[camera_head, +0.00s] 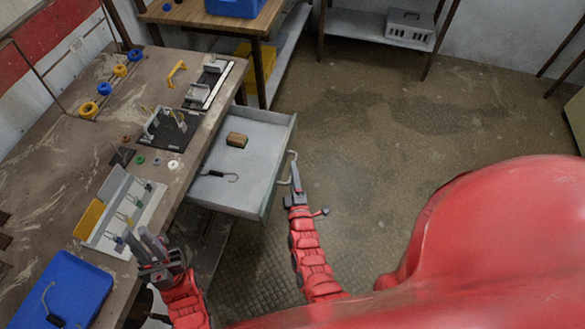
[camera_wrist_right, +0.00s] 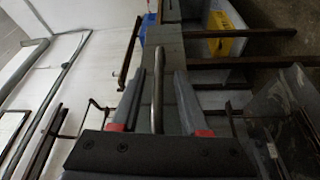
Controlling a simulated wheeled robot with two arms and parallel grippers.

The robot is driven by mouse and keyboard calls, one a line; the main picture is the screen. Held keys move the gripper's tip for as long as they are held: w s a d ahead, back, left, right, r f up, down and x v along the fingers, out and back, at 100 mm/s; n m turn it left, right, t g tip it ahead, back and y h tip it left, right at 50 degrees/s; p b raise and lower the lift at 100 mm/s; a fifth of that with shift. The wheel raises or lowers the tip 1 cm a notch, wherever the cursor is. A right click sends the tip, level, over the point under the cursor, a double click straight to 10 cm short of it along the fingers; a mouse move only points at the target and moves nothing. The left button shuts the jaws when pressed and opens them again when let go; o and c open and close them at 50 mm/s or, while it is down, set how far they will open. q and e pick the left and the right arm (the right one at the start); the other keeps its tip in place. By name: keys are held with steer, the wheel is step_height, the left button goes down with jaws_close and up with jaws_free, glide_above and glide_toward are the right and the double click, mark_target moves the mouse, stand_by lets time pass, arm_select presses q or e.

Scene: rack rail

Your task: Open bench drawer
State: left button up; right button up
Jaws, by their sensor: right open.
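The grey bench drawer (camera_head: 262,180) stands pulled out from the workbench (camera_head: 60,160), its inside in full view. A brown block (camera_head: 237,139) and a dark hooked piece (camera_head: 220,175) lie in it. The drawer's bar handle (camera_head: 293,168) is on its outer front. My right gripper (camera_head: 295,192) is at the handle; in the right wrist view the bar (camera_wrist_right: 157,90) lies between the two open fingers (camera_wrist_right: 158,112), with gaps on both sides. My left gripper (camera_head: 142,240) is over the bench's near edge, its fingers apart and nothing seen between them.
On the bench are a blue tray (camera_head: 65,290), a white rack with hooks (camera_head: 128,210), a black stand (camera_head: 170,128) and several coloured rings. A second table (camera_head: 215,22) and a shelf (camera_head: 360,28) stand behind. The floor (camera_head: 400,130) right of the drawer is clear.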

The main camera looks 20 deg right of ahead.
steer(key=v, duration=1.6)
steer(key=shift+p, duration=0.35)
